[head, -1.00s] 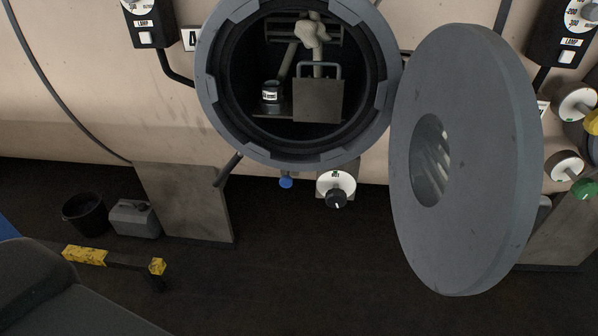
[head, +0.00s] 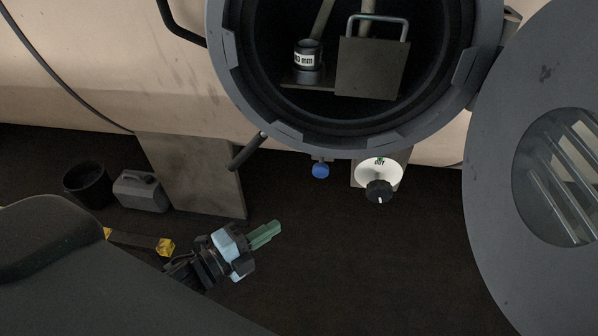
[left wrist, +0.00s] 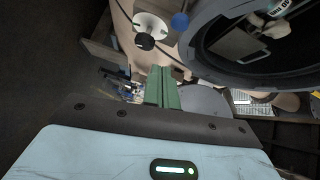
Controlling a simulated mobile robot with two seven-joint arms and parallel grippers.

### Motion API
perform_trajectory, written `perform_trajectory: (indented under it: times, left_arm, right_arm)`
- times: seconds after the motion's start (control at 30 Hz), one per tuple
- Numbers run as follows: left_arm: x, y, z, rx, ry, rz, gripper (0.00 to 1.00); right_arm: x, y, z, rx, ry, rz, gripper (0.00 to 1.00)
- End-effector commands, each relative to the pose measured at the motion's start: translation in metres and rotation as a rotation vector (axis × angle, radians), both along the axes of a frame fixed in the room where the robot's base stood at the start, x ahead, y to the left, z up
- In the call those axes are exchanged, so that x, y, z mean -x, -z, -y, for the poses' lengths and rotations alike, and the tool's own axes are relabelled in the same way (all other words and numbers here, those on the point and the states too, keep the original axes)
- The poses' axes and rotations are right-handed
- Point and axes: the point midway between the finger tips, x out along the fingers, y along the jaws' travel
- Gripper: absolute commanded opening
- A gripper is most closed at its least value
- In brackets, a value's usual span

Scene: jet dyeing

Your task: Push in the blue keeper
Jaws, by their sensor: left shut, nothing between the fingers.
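The blue keeper (head: 320,170) is a small round blue knob under the lower rim of the round vessel opening, left of a white dial with a black knob. It also shows in the left wrist view (left wrist: 180,21), at the top, beside the opening's rim. My left gripper (head: 278,228) has green fingers that are shut with nothing between them. It is below and left of the blue keeper, apart from it. In the left wrist view the green fingers (left wrist: 162,72) point up the picture, below the keeper. My right gripper is not in view.
The round door (head: 500,160) stands open at the right. The white dial (head: 380,173) is close to the right of the keeper. A handle bar (head: 247,152) juts out at the rim's lower left. A black bucket (head: 87,185) and grey canister (head: 141,190) stand at the left.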

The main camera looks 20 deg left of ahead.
Motion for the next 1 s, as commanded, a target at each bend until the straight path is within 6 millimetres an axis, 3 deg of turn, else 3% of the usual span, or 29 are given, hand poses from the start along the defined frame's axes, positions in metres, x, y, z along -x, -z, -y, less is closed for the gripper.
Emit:
perform_trajectory:
  times: [0.2, 0.57, 1.0]
  left_arm:
    - [-0.009, -0.016, 0.004, -0.098, 0.051, 0.105, 0.00]
    - [-0.017, -0.019, 0.007, -0.106, 0.053, 0.118, 0.00]
    - [-0.074, -0.021, 0.038, -0.104, 0.053, 0.118, 0.00]
  right_arm:
    - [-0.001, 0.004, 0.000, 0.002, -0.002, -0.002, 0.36]
    - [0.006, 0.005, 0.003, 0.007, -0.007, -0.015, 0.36]
    - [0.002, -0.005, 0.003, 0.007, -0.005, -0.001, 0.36]
